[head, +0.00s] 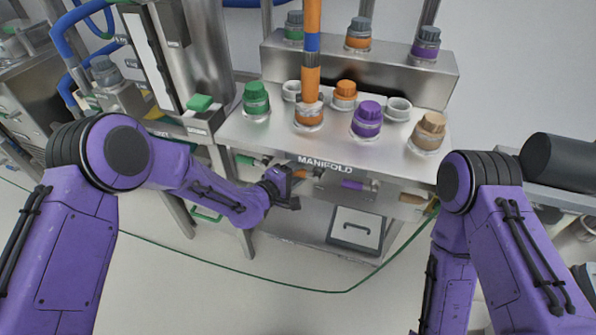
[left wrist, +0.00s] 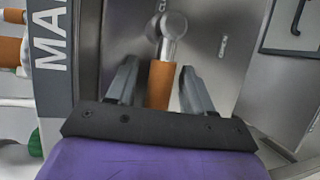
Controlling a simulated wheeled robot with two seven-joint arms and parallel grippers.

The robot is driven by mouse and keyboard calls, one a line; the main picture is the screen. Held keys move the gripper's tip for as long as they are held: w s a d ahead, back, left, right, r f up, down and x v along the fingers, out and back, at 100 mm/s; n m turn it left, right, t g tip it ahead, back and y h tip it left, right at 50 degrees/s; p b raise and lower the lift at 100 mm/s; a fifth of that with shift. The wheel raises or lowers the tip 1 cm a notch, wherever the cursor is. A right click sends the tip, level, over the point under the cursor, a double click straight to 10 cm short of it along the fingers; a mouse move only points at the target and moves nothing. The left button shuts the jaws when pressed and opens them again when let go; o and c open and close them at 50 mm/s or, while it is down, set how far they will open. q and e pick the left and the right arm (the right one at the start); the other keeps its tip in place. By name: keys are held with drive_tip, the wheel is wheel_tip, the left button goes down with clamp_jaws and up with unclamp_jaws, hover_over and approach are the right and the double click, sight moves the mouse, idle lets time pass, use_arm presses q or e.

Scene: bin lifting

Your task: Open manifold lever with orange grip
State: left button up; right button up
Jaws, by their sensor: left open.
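The manifold (head: 331,140) is a steel unit with a dark "MANIFOLD" label on its front edge. The lever with the orange grip (head: 317,173) is on the front face below that label, partly hidden by my left gripper in the head view. In the left wrist view, the orange grip (left wrist: 161,84) runs up to a round metal pivot. My left gripper (head: 289,188) is open at the lever. In the left wrist view, its two fingers (left wrist: 157,82) stand on either side of the orange grip, with small gaps visible. My right gripper is out of view.
A purple-grip lever (head: 353,184) and a tan-grip lever (head: 411,198) are to the right on the same face. A green-grip lever (head: 246,159) is to the left. A panel with a black handle (head: 356,228) is below. A green cable (head: 250,276) crosses the open floor.

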use_arm(q)
clamp_jaws()
drive_tip(key=shift+f, duration=0.1)
drive_tip(key=shift+f+n+h+b, duration=0.3)
drive_tip(key=shift+f+n+b, duration=0.2)
drive_tip(key=shift+b, duration=0.45)
drive_tip(key=shift+s+d+f+n+t+b, duration=0.3)
drive_tip(key=shift+d+f+n+t+b, duration=0.75)
drive_tip(key=shift+n+b, duration=2.25)
drive_tip(key=shift+s+d+f+n+t+b, duration=0.4)
drive_tip(key=shift+n+t+b, duration=1.1)
drive_tip(key=shift+n+b, duration=1.75)
drive_tip(key=shift+s+d+f+n+t+b, duration=0.15)
drive_tip(key=shift+d+f+n+t+b, duration=0.8)
drive_tip(key=shift+n+b, duration=2.35)
drive_tip(key=shift+d+r+m+t+b, duration=0.15)
drive_tip(key=shift+r+m+t+b, duration=0.15)
drive_tip(key=shift+m+b, duration=0.3)
